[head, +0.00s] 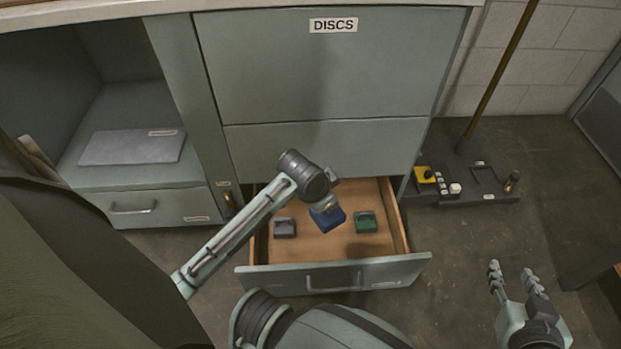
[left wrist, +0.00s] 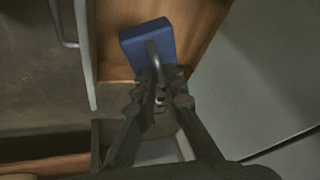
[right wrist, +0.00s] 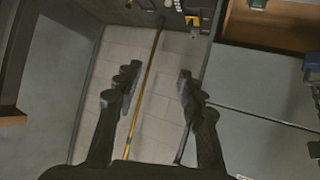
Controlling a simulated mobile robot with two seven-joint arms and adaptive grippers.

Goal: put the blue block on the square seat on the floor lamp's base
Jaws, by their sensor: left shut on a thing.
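The blue block (head: 328,220) hangs over the open drawer, tilted in the head view. My left gripper (head: 328,203) is shut on its handle; the left wrist view shows the blue block (left wrist: 148,42) beyond the fingertips (left wrist: 158,85). The floor lamp's base (head: 466,165) is a dark plate on the floor to the right of the cabinet, with the pole rising from it. The square seat (head: 487,179) shows as an outlined square on the base and looks empty. My right gripper (head: 514,272) is open and empty, low at the right; its parted fingers fill the right wrist view (right wrist: 155,85).
The drawer (head: 398,262) also holds a grey block (head: 285,228) and a green block (head: 366,222). On the base are a yellow piece (head: 425,175), small white pieces (head: 455,188) and a brass-coloured post (head: 512,181). The lamp pole (head: 495,75) leans upward. Floor in front of the base is clear.

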